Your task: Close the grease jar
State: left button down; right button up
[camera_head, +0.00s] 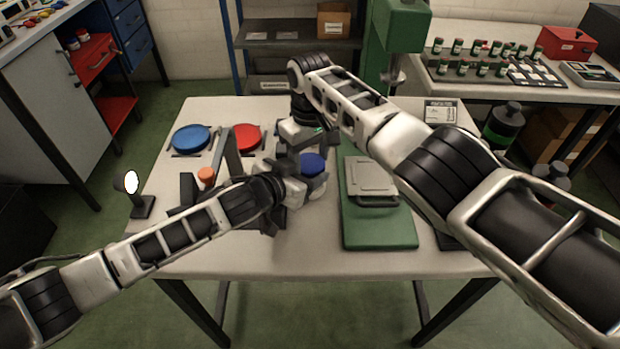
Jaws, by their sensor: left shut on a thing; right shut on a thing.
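The grease jar (318,183) appears as a pale round body near the table's middle, partly hidden by my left wrist. A dark blue lid (312,163) shows at its top. I cannot tell whether the lid is fully seated. My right gripper (308,146) comes down from above, with its dark fingers around the lid and shut on it. My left gripper (292,191) is low beside the jar and seems shut on its body. The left fingertips are mostly hidden.
A blue disc (191,138) and a red disc (247,137) lie at the table's back left. An orange-topped item (206,175) stands left of the jar. A green press (380,229) stands close on the right. A small lamp (132,183) stands at the left edge.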

jog(key=shift+m, duration=0.9)
jog(key=o, duration=1.1)
jog(key=shift+r, duration=2.3)
jog(key=shift+c, duration=1)
notch_tip(320, 180, up, 4)
jog(key=n, duration=0.3)
jog(key=shift+f, duration=0.25)
